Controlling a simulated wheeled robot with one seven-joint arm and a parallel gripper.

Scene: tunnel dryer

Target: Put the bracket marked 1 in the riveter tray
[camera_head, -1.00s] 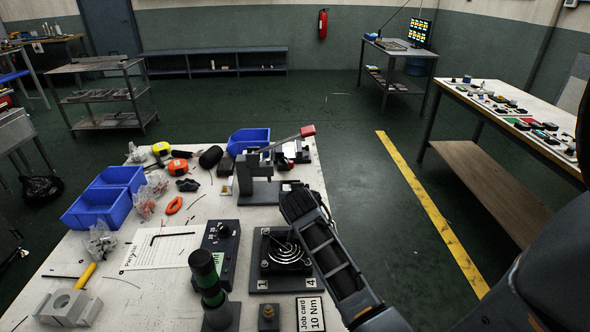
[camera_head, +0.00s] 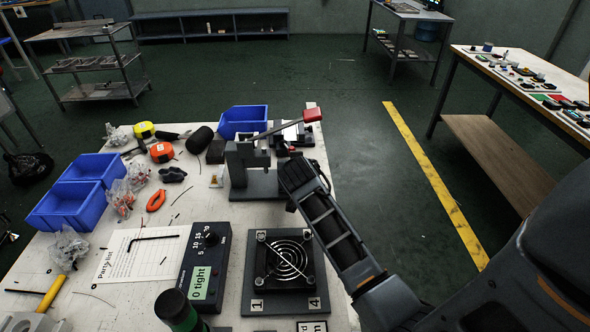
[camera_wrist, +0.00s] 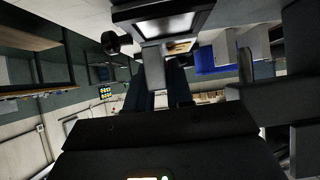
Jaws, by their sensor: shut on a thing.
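My gripper (camera_wrist: 160,90) shows its two dark fingers in the wrist view, closed on a small grey metal piece, the bracket (camera_wrist: 153,66). No number is legible on it. In the head view my wrist hides the fingers and the bracket. The riveter (camera_head: 250,170), a grey press with a red-tipped lever, stands just left of my wrist. A dark-rimmed tray with a bright inside (camera_wrist: 166,24) shows just beyond the fingers in the wrist view. I cannot tell whether the bracket touches it.
A fan on a dark plate (camera_head: 287,259) with corner labels 1 and 4 sits in front of the riveter. A control box (camera_head: 205,265) reads "0 tight". Open floor lies right of the bench.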

